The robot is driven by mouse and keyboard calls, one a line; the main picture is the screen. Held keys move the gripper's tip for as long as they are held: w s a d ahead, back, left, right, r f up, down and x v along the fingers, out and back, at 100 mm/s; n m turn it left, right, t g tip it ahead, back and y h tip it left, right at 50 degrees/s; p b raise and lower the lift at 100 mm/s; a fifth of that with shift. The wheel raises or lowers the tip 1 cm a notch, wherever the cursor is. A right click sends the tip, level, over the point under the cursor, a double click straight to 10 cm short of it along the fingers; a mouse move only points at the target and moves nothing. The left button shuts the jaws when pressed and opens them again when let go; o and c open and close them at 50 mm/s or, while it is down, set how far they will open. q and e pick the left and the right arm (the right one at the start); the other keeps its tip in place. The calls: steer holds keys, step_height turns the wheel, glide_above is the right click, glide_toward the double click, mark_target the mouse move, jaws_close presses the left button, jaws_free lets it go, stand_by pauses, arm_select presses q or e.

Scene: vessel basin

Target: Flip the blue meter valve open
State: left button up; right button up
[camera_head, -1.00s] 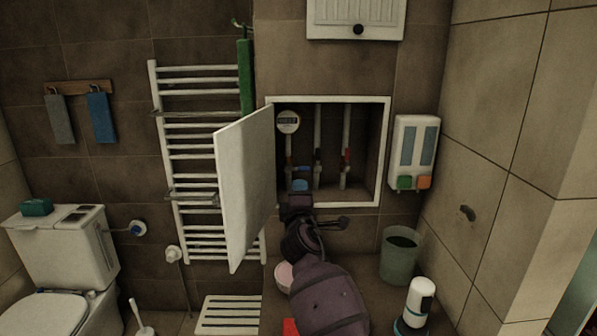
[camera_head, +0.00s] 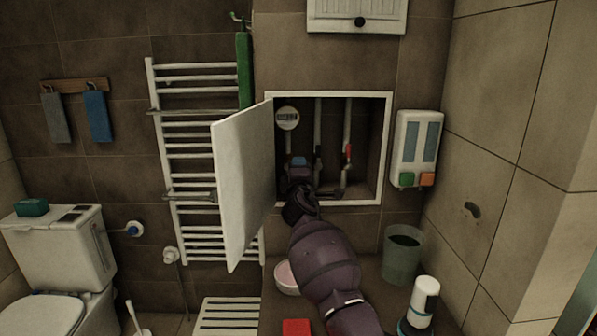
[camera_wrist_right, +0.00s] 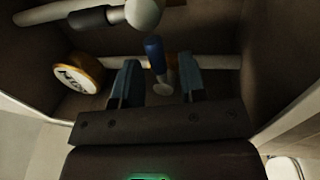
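The blue meter valve handle (camera_wrist_right: 154,54) shows in the right wrist view as a short blue lever on a pale pipe. It lies between the two fingers of my right gripper (camera_wrist_right: 158,82), which are apart, with space visible on both sides of it. In the head view my right gripper (camera_head: 300,164) is inside the wall recess, in front of the left pipe, and largely hides the blue valve there. The round meter (camera_head: 288,118) sits above it on that pipe; its white face also shows in the wrist view (camera_wrist_right: 76,77). My left gripper is not in view.
The recess has a white frame (camera_head: 386,150) and an open white door (camera_head: 243,185) on its left, close to my arm. A red valve handle (camera_head: 348,152) is on the right pipe. A towel radiator (camera_head: 190,150) stands left; a bin (camera_head: 402,255) stands below right.

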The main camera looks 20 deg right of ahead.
jaws_close()
steer(key=shift+r, duration=0.1)
steer(key=shift+r+n+y+p, duration=0.25)
steer(key=shift+n+p, duration=0.2)
steer(key=shift+n, duration=0.2)
steer(key=shift+r+n+y+p, duration=0.2)
steer(key=shift+n+p, duration=0.25)
steer(key=shift+n, duration=0.2)
steer(key=n+p, duration=0.1)
steer(key=n, duration=0.1)
steer(key=shift+r+n+y+p, duration=0.25)
steer(key=shift+n+p, duration=0.05)
steer(key=shift+p, duration=0.05)
steer(key=shift+a+r+n+y+p, duration=0.1)
steer(key=shift+n+y+p, duration=0.3)
steer(key=shift+n+p, duration=0.45)
steer(key=shift+a+n, duration=0.1)
steer(key=shift+n, duration=0.75)
